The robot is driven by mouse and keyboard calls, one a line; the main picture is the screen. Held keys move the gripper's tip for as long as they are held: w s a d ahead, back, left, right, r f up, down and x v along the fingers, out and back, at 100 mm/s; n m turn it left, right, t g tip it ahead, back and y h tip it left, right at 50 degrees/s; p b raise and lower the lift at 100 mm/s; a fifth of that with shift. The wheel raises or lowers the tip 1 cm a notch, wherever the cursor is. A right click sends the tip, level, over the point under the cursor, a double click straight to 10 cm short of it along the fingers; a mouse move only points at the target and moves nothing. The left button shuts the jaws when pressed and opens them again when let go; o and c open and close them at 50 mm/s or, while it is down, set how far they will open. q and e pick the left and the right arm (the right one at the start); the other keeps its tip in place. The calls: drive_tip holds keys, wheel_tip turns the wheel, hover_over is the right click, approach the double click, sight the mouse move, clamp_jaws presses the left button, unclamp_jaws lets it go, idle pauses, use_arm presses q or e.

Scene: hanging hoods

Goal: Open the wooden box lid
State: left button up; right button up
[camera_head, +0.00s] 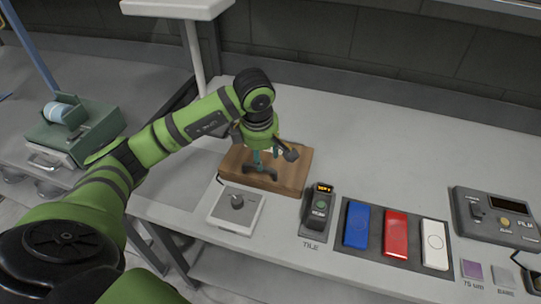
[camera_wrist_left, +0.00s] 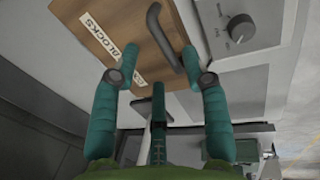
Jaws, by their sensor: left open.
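The wooden box lid (camera_head: 297,160) is a brown board on the bench, lying flat and looking shut. It also shows in the left wrist view (camera_wrist_left: 92,22), with white labels, one reading "BLOCKS". A dark curved handle (camera_head: 262,173) stands on it; in the left wrist view the handle (camera_wrist_left: 165,42) appears between my fingertips. My left gripper (camera_head: 265,160) points down over the lid, teal fingers apart. In the left wrist view my left gripper (camera_wrist_left: 161,50) is open and empty. I cannot tell whether the fingers touch the handle. My right gripper is not in view.
A white knob box (camera_head: 236,208) sits close in front of the lid. A dark "TILE" device (camera_head: 318,210) stands to its right, then blue, red (camera_head: 396,233) and white tiles and a grey control panel (camera_head: 495,218). The bench behind is clear.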

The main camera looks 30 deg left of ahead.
sight(265, 168)
use_arm(q)
drive_tip(key=f, duration=0.2)
drive_tip(key=f+p, duration=0.1)
drive_tip(key=shift+w+f, duration=0.35)
drive_tip(key=shift+w, duration=0.05)
drive_tip(key=shift+w+f, duration=0.15)
drive_tip(key=shift+f, duration=0.35)
clamp_jaws()
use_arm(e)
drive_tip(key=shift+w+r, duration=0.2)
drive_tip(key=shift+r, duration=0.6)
use_arm(q)
drive_tip(key=shift+a, duration=0.1)
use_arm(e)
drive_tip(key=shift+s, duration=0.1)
